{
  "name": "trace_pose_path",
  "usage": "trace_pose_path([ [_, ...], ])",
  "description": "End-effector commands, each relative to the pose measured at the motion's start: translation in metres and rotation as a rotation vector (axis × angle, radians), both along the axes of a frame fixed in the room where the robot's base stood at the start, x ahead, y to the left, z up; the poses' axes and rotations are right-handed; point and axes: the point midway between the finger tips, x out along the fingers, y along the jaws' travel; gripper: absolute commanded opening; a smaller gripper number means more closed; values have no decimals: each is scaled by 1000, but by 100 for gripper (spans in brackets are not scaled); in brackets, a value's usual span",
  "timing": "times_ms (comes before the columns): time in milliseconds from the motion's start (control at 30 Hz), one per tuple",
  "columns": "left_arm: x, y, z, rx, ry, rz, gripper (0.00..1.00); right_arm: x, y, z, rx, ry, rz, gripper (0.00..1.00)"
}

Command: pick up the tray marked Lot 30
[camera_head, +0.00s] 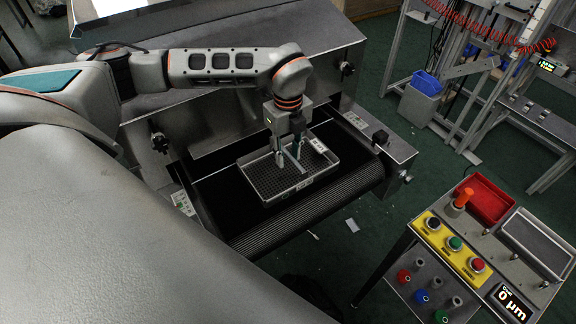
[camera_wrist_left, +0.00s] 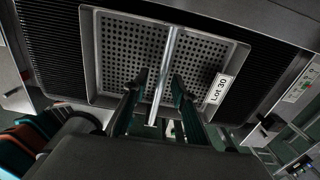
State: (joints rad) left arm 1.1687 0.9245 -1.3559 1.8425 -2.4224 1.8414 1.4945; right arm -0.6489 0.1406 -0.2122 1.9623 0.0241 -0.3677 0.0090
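A grey metal tray (camera_head: 302,184) with a perforated floor lies flat on the black belt of the dryer. In the left wrist view the tray (camera_wrist_left: 88,50) carries a white label (camera_wrist_left: 218,90) reading "Lot 30" on its right side. A thin metal bar (camera_wrist_left: 168,65) crosses the middle of the tray in that view. My left gripper (camera_head: 290,163) points down over the tray's middle. In the left wrist view its two fingers (camera_wrist_left: 158,92) stand apart, one on each side of the bar, with gaps showing. My right gripper is not in view.
The dryer's housing (camera_head: 270,40) rises behind the belt (camera_head: 225,195). A control panel (camera_head: 460,255) with buttons and a red bin (camera_head: 484,199) stands at the right. A blue bin (camera_head: 427,84) and a metal frame are farther back. Small scraps lie on the green floor.

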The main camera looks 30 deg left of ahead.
Motion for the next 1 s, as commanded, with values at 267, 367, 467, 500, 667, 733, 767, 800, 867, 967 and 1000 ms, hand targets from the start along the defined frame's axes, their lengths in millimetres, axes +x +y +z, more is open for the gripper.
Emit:
trace_pose_path([
  [267,0,0,0,0,0,0,0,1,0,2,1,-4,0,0],
  [367,1,0,1,-1,-2,0,0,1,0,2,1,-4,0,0],
  [467,1,0,1,-1,-2,0,0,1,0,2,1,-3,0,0],
  [500,1,0,2,-1,-2,0,0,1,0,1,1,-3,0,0],
  [667,1,0,8,-2,-4,0,0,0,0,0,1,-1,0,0],
  [733,1,0,13,-1,-4,0,0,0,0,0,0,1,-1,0],
  [767,1,0,17,-1,-4,1,0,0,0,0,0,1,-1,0],
  [800,2,0,22,-1,-5,1,0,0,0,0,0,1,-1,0],
  [867,2,0,31,-1,-5,0,0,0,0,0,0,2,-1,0],
  [967,2,0,49,-1,-6,0,0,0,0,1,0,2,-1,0],
  [1000,2,0,57,-1,-6,0,0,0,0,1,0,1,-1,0],
])
